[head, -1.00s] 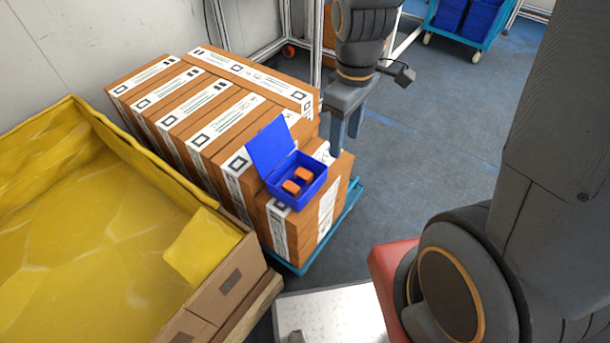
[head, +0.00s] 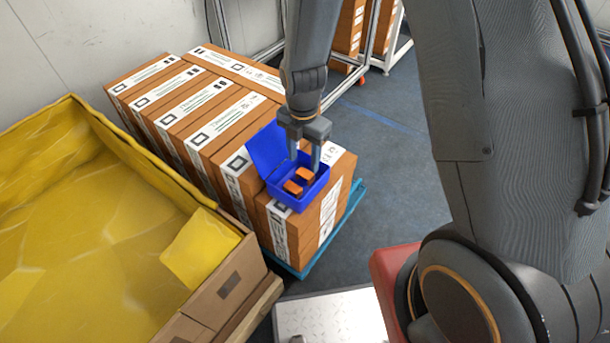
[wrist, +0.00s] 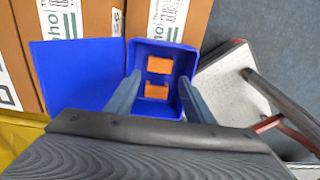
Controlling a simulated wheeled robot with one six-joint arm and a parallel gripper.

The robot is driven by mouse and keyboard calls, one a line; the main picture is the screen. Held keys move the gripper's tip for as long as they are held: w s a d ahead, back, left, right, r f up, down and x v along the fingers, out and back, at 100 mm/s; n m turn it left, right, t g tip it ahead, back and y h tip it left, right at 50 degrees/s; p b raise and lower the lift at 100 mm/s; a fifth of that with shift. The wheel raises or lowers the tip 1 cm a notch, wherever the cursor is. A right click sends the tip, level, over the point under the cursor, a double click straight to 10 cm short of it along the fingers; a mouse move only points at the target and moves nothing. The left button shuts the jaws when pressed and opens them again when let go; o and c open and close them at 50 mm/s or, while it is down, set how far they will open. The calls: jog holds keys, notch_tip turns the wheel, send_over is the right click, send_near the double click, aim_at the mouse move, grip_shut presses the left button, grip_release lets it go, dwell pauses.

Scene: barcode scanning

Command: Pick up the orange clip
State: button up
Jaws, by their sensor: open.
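Two orange clips lie in an open blue box. In the head view one clip (head: 293,187) is nearer the front and the other clip (head: 305,174) lies just behind it. The wrist view shows both, one clip (wrist: 159,65) above the other clip (wrist: 156,91). The blue box (head: 287,200) sits on the front cartons with its lid (head: 268,147) open to the left. My gripper (head: 304,162) is open and empty, pointing down over the box. In the wrist view its fingers (wrist: 157,92) stand on either side of the clips, without touching them.
Labelled brown cartons (head: 205,107) are stacked on a blue pallet (head: 345,212). A large yellow-lined bin (head: 90,220) stands at the left. A metal rack (head: 372,52) stands behind. Blue floor (head: 400,150) is clear right of the cartons.

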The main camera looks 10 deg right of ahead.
aim_at(305, 173)
jog(key=shift+w+d+f, duration=0.1)
jog(key=shift+w+f, duration=0.05)
jog(key=shift+f, duration=1.6)
jog(key=shift+w+d+f, duration=0.1)
jog(key=shift+w+f, duration=0.05)
jog(key=shift+f, duration=1.6)
jog(key=c, duration=0.8)
jog(key=shift+o, duration=0.2)
